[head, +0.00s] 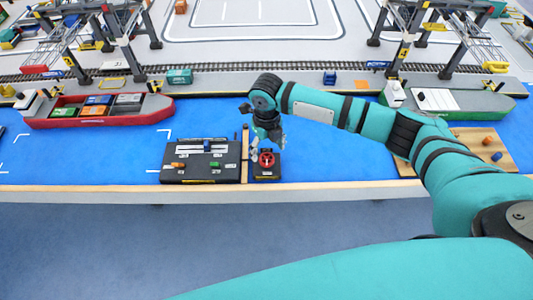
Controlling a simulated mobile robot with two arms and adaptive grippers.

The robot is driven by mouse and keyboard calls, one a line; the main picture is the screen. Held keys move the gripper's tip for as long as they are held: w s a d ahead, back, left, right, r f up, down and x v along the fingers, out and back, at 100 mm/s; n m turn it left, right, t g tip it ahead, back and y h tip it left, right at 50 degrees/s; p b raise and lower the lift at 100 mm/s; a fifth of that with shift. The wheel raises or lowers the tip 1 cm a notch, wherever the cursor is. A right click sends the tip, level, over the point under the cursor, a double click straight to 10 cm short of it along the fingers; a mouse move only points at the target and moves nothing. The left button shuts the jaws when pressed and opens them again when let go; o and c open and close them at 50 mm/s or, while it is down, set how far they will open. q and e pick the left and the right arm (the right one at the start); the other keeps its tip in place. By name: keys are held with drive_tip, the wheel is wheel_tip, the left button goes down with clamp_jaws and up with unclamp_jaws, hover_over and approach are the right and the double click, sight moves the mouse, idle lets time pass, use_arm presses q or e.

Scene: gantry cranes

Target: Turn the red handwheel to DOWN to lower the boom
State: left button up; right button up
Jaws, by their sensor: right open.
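The red handwheel (267,159) sits on top of a small black box (267,174) near the front edge of the blue table. My right gripper (257,152) points down just above and to the left of the handwheel, with its fingers apart. I cannot tell whether a finger touches the wheel. Any DOWN marking is too small to read. The boom belonging to the wheel cannot be made out; gantry cranes (404,47) stand at the back. My left gripper is not in view.
A black control panel (203,175) with small coloured levers stands left of the handwheel box, with a wooden strip (245,158) between. A red ship (98,117) and a green ship (460,103) lie further back. A wooden board (470,140) is at the right.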

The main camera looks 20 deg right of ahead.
sight(266, 158)
wheel_tip(266, 158, up, 8)
drive_tip(key=shift+f, duration=0.25)
idle(3.3)
